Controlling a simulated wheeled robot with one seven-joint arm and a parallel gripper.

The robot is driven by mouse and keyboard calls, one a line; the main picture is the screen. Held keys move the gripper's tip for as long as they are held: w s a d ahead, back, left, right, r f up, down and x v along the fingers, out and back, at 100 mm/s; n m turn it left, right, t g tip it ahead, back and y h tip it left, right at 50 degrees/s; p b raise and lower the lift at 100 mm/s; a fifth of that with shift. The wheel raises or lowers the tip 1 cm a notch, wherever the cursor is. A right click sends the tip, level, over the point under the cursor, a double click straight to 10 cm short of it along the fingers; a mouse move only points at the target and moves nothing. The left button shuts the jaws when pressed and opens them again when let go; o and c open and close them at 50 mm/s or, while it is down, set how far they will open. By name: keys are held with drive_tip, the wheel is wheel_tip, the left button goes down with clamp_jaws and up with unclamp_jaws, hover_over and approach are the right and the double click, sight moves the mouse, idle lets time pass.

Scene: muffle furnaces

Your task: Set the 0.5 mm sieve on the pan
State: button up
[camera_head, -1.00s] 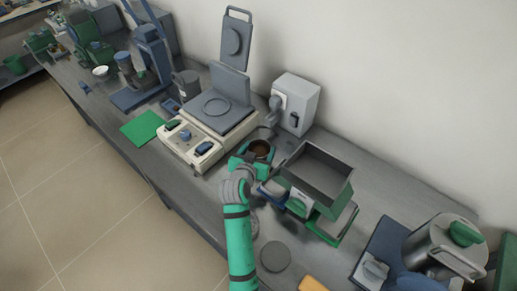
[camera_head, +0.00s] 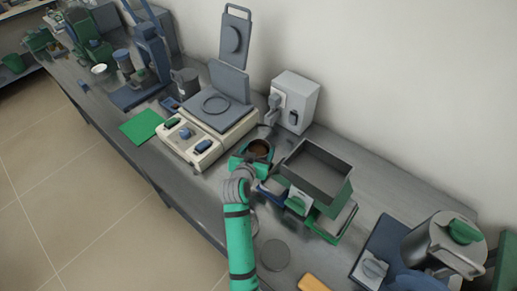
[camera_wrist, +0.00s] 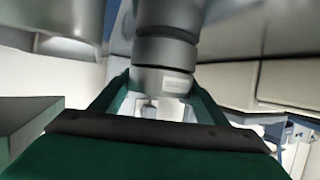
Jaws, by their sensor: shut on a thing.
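My gripper (camera_head: 254,157) has green jaws, shut on a round grey vessel with a brown inside, which I take to be the 0.5 mm sieve (camera_head: 260,148). It is just right of the balance in the head view. In the wrist view, the green jaws (camera_wrist: 160,100) flank a grey banded cylinder (camera_wrist: 165,52) with a pale label low on it. The bands look like stacked rings, but I cannot tell whether the sieve rests on the pan or is apart from it. The pan is not clearly distinguishable.
A balance (camera_head: 203,151) stands to the left and a white box (camera_head: 296,100) behind. An open grey bin (camera_head: 316,171) stands close on the right. A grey disc (camera_head: 275,254) lies on the bench near its front edge. A metal pot (camera_head: 437,240) is at far right.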

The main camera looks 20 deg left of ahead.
drive_tip(key=o, duration=1.7)
drive_tip(key=shift+o, duration=0.2)
drive_tip(key=shift+r, duration=3.5)
